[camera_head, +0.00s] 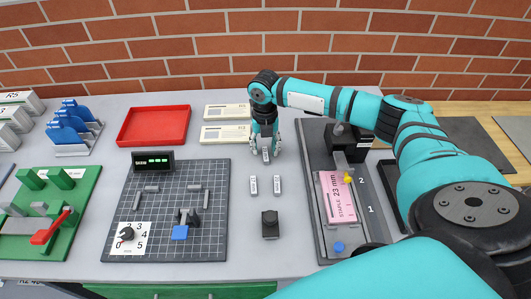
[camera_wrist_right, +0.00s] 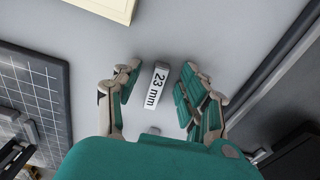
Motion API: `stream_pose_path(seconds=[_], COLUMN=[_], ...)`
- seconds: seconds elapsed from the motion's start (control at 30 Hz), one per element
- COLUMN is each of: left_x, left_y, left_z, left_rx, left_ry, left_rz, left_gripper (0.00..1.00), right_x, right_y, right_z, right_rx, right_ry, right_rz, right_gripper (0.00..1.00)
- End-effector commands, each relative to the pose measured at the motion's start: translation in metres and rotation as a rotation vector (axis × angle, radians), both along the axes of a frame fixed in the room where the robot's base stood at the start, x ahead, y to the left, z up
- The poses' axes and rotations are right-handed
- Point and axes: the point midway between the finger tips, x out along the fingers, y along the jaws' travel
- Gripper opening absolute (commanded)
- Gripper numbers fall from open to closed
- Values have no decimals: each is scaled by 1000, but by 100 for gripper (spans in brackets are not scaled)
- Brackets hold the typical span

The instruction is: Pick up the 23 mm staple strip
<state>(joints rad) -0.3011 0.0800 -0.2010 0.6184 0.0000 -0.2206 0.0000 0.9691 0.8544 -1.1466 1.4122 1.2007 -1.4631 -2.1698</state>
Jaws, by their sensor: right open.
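The 23 mm staple strip (camera_wrist_right: 156,86) is a small light-grey bar with "23 mm" in black on its face. In the right wrist view it lies on the grey table between the spread fingers of my right gripper (camera_wrist_right: 162,69), with a gap on both sides. In the head view my right gripper (camera_head: 266,148) points down over the strip (camera_head: 266,156), which shows partly between the fingers. The gripper is open and holds nothing. A pink card (camera_head: 336,202) reading "STAPLE 23 mm" lies on the dark stapler base at the right. My left gripper is in neither view.
Two similar strips, a left one (camera_head: 253,186) and a right one (camera_head: 277,186), lie nearer the front. A black block (camera_head: 270,224) stands before them. Cream boxes (camera_head: 226,134) and a red tray (camera_head: 154,127) are behind left. A gridded board (camera_head: 205,245) lies left, the stapler base (camera_head: 312,165) right.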

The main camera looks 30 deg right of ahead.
Motion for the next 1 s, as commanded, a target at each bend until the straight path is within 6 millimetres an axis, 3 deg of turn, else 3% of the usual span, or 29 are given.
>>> stream_pose_path(seconds=[0.23, 0.57, 1.0], left_x=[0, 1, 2], left_y=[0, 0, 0], left_z=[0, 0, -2], left_rx=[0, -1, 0], left_ry=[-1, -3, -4], left_rz=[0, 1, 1], left_gripper=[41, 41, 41], right_x=[0, 0, 1], right_y=[0, 0, 0], right_z=[-2, -2, 3], right_rx=[0, 0, 1], right_ry=[0, 0, -2], right_rz=[1, 0, 0], right_gripper=[42, 0, 0])
